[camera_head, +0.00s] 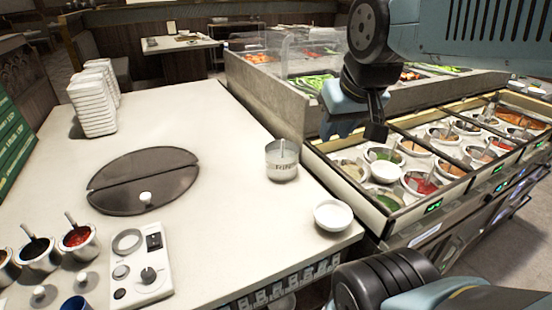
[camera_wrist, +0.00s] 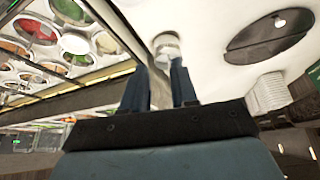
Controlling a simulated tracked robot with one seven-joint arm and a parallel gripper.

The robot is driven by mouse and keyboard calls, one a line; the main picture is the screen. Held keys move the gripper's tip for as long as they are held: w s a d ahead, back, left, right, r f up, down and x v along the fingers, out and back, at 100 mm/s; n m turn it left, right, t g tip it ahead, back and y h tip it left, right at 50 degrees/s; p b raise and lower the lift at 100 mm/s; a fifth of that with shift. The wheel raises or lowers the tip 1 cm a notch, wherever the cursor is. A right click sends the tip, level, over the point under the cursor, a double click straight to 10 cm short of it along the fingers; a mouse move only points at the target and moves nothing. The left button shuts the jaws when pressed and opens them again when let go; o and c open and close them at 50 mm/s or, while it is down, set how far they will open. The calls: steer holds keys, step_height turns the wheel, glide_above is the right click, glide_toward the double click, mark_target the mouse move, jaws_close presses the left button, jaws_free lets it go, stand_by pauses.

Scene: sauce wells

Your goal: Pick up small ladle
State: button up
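A steel pot (camera_head: 282,163) stands on the white counter, with a thin upright handle (camera_head: 282,148) rising from it, perhaps a ladle's; its bowl is hidden. The pot also shows in the wrist view (camera_wrist: 167,48), beyond my fingers. Other handled utensils stand in the sauce pots (camera_head: 78,242) at the lower left and in the sauce wells (camera_head: 420,183) at the right. Which one is the small ladle I cannot tell. My gripper (camera_head: 350,130) hangs above the counter's right edge and the wells. Its fingers (camera_wrist: 159,75) are apart and empty.
A white bowl (camera_head: 333,216) sits near the counter's right corner. A round dark lid (camera_head: 145,180), a control panel (camera_head: 138,265) and stacked white containers (camera_head: 93,105) are on the counter. A glass-screened food bar (camera_head: 290,110) stands behind. The counter's middle is clear.

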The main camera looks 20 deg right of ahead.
steer(key=w+a+r+n+g, duration=0.15)
steer(key=w+n, duration=0.25)
steer(key=w, duration=0.5)
steer(key=n+g, duration=0.4)
steer(key=n, duration=0.5)
glide_above(283, 151)
steer(key=w, duration=0.1)
step_height(283, 151, down, 11)
steer(key=shift+f, duration=0.4)
step_height(283, 151, down, 8)
steer(key=shift+r, duration=0.2)
steer(key=shift+s+d+f, duration=0.1)
steer(key=shift+f, duration=2.55)
jaws_close()
